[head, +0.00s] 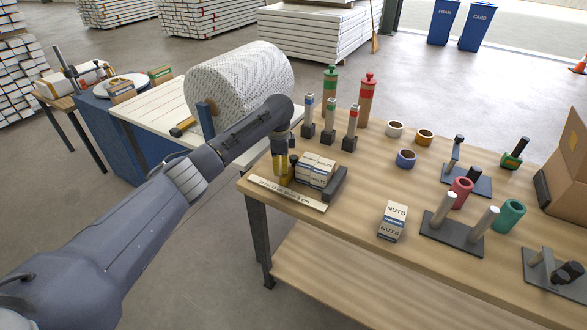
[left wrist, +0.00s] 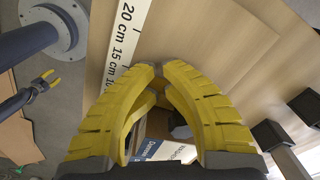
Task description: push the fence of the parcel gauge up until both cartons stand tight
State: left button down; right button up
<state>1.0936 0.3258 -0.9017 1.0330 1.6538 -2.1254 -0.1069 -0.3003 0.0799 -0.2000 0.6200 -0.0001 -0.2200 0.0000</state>
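The parcel gauge stands at the near left corner of the table, with a pale ruler strip (head: 287,194) along its front. White cartons with dark bands (head: 318,168) sit close together on it. A dark stop (head: 336,184) stands at their right; I cannot tell whether they touch it. My left gripper (head: 280,173) points down at the cartons' left, beside the brass-coloured fence (head: 288,181); contact is unclear. In the left wrist view its yellow fingers (left wrist: 158,72) meet at the tips, with nothing visible between them. My right gripper (left wrist: 48,80) is small there, open and empty.
A dark peg stand (head: 453,233) is at the right. The table between gauge and NUTS cartons is clear.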

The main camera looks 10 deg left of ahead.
pick_arm(q)
jog(key=shift+s+f, duration=0.25)
jog(key=shift+f, duration=0.45)
jog(key=shift+d, duration=0.2)
jog(key=shift+s+d, duration=0.2)
jog(key=shift+d, duration=0.55)
jog(key=shift+w+a, duration=0.15)
jog(key=shift+a, duration=0.3)
jog(key=shift+r, duration=0.1)
jog(key=shift+w+a+r, duration=0.1)
jog(key=shift+r, duration=0.05)
jog(key=shift+w+a+r, duration=0.1)
jog(key=shift+a+r, duration=0.05)
jog(key=shift+r, duration=1.6)
jog(key=shift+a+r, duration=0.15)
jog(key=shift+r, duration=1.55)
